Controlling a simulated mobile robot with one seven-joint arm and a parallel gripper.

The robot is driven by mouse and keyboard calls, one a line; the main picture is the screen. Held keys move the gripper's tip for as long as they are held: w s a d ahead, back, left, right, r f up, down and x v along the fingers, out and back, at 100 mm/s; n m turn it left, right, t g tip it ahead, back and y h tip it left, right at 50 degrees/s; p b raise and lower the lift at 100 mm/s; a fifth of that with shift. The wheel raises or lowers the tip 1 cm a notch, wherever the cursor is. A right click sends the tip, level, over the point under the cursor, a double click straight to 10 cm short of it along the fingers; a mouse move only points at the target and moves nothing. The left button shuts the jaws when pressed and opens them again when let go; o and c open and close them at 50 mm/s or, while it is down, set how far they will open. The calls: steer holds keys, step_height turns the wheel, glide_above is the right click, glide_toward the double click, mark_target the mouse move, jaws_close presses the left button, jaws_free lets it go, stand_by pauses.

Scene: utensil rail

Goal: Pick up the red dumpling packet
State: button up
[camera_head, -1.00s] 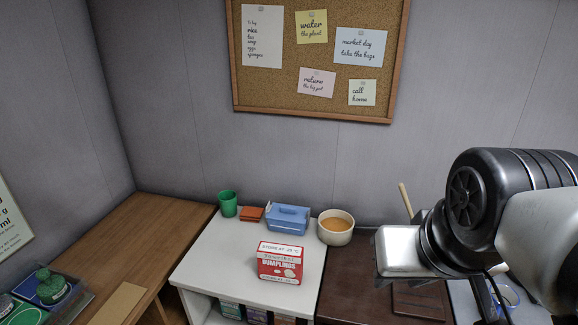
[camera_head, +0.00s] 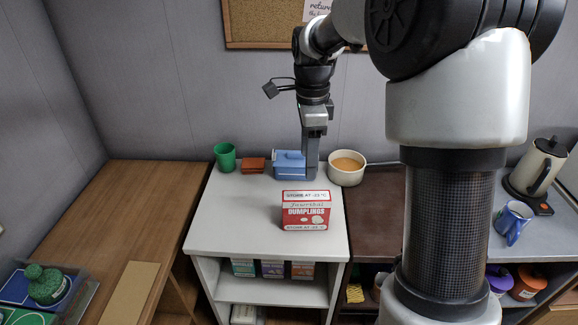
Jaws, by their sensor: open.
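The red and white dumpling packet (camera_head: 306,211) stands upright on the white shelf top (camera_head: 235,222), towards its right side, with its printed front facing me. My gripper (camera_head: 311,172) points down behind the packet, in front of the blue box and beside the cream bowl. Its fingers are seen nearly edge-on. It is open and holds nothing that I can see. The packet is in full view and appears apart from the gripper.
Along the back of the white top stand a green cup (camera_head: 225,157), a small orange-red block (camera_head: 253,165), a blue box (camera_head: 289,164) and a cream bowl (camera_head: 347,168) with orange contents. The front left of the white top is clear. A kettle (camera_head: 541,167) and blue mug (camera_head: 513,222) stand at right.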

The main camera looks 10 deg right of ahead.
mark_target(305, 196)
steer(key=shift+m, duration=0.4)
steer(key=f, duration=1.3)
steer(key=shift+w+f, duration=0.1)
steer(key=shift+w, duration=0.25)
step_height(305, 196, down, 5)
steer(key=shift+d+f, duration=0.1)
steer(key=c, duration=1.4)
